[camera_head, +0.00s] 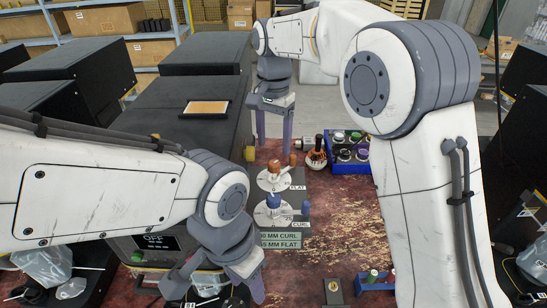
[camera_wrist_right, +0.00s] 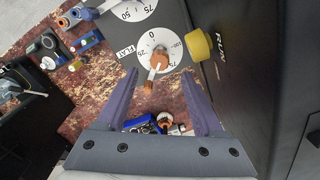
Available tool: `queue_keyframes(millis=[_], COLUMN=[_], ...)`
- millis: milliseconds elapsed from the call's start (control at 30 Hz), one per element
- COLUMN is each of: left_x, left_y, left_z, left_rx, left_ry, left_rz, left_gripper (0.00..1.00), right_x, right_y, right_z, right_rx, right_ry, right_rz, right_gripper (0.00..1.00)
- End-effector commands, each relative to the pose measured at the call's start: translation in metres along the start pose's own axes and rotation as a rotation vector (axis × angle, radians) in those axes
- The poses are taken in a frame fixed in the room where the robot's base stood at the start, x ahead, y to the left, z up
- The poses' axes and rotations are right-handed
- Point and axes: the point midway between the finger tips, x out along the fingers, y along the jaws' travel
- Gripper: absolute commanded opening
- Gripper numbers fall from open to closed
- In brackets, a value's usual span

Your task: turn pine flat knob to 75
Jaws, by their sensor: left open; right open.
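The pine flat knob (camera_head: 275,170) is orange-brown and stands on a white dial beside a FLAT label. In the right wrist view the knob (camera_wrist_right: 160,59) has a handle pointing down and slightly left, toward my gripper's side. The dial (camera_wrist_right: 143,44) shows 0 at the top, 25 at left and 75 at lower right; the mark under the handle is hidden. My right gripper (camera_head: 273,138) is open and empty; in its wrist view its fingers (camera_wrist_right: 163,92) lie either side of the handle's end, apart from it. My left gripper (camera_head: 216,287) is open, low at the front.
A blue knob (camera_head: 273,201) on the CURL dial stands just in front of the flat dial. A yellow button (camera_wrist_right: 199,46) marked RUN is right of the dial. A blue bin (camera_head: 350,151) of small parts stands at right. Bare red-brown tabletop (camera_head: 340,215) lies right of the dials.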

Motion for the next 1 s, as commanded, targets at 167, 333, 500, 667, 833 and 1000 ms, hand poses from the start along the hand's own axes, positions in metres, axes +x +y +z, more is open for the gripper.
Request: queue_keyframes(millis=[167, 333, 500, 667, 833, 1000], left_x=[-0.01, -0.015, -0.015, -0.015, -0.015, -0.015], left_y=[0.001, 0.001, 0.001, 0.001, 0.001, 0.001], left_z=[-0.001, -0.001, -0.001, -0.001, -0.001, -0.001], left_rx=[0.001, 0.002, 0.003, 0.003, 0.003, 0.003], left_ry=[0.0, 0.0, 0.0, 0.0, 0.0, 0.0], left_rz=[0.0, 0.0, 0.0, 0.0, 0.0, 0.0], left_gripper=[0.5, 0.5, 0.5, 0.5, 0.5, 0.5], right_x=[0.032, 0.052, 0.06, 0.061, 0.06, 0.06], right_y=[0.002, 0.001, 0.001, 0.001, 0.001, 0.001], right_z=[0.001, 0.0, 0.0, 0.0, 0.0, 0.0], right_rx=[0.0, 0.0, 0.0, 0.0, -0.001, -0.001], right_ry=[-0.003, -0.002, 0.0, 0.001, 0.001, 0.001], right_rz=[0.004, 0.002, -0.001, -0.001, -0.001, -0.001], right_gripper=[0.69, 0.69, 0.69, 0.69, 0.27, 0.0])
